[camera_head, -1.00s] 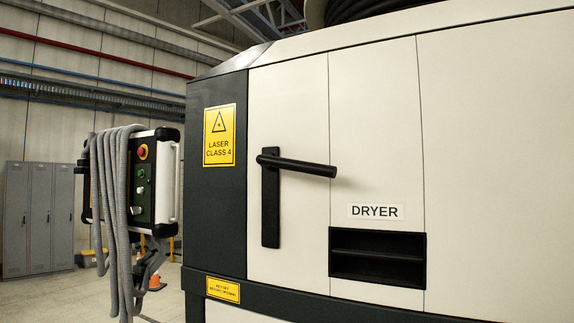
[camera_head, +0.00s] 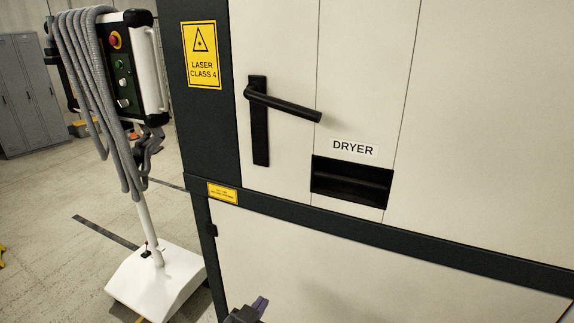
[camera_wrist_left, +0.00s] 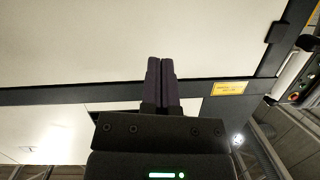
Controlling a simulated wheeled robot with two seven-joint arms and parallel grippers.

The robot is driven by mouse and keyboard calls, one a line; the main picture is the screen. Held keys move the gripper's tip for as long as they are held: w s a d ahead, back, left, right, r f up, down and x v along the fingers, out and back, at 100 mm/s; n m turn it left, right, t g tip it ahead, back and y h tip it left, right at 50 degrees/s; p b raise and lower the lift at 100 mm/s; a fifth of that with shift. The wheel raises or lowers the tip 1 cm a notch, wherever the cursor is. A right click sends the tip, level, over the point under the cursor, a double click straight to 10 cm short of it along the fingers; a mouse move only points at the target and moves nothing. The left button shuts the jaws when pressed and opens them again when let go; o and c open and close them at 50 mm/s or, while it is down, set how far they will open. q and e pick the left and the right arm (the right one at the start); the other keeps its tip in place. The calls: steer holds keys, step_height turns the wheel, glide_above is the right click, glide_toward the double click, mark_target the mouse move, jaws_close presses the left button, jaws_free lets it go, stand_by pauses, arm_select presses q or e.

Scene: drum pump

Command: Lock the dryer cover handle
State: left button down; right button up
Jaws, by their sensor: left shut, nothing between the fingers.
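The black dryer cover handle (camera_head: 284,104) is on a pale cabinet door, above and left of the DRYER label. Its lever points right from the top of a vertical black plate (camera_head: 260,135), tilting slightly down in the picture. My left gripper (camera_head: 260,303) shows at the bottom edge of the head view, well below the handle and apart from it. In the left wrist view its two dark fingers (camera_wrist_left: 161,82) are together with nothing between them, in front of the pale panels. The handle does not show in the left wrist view. My right gripper is not in view.
A control pendant (camera_head: 124,68) draped with grey hoses stands left of the cabinet on a white wheeled base (camera_head: 157,283). A dark recess (camera_head: 351,183) lies below the DRYER label (camera_head: 354,148). Grey lockers (camera_head: 32,95) are at the far left, with open floor before them.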

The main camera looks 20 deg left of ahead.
arm_select(q)
step_height(320, 180, up, 25)
steer(key=w+m+t+h+p, duration=0.1)
steer(key=t+p, duration=0.4)
steer(key=p, duration=0.1)
steer(key=m+t+h+p, duration=0.2)
steer(key=t+h+p, duration=0.1)
glide_toward(288, 103)
step_height(288, 103, up, 4)
steer(key=s+d, duration=0.1)
steer(key=s, duration=0.2)
steer(key=shift+w+d+r, duration=0.15)
steer(key=shift+w+d, duration=0.05)
steer(key=shift+d, duration=0.05)
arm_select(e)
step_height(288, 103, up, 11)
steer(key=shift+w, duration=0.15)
arm_select(q)
steer(key=p+x, duration=0.4)
steer(key=x, duration=0.5)
steer(key=f, duration=0.1)
steer(key=w+f+b, duration=0.1)
steer(key=f+b, duration=0.1)
steer(key=shift+w+a+f, duration=0.25)
steer(key=shift+w+a, duration=0.1)
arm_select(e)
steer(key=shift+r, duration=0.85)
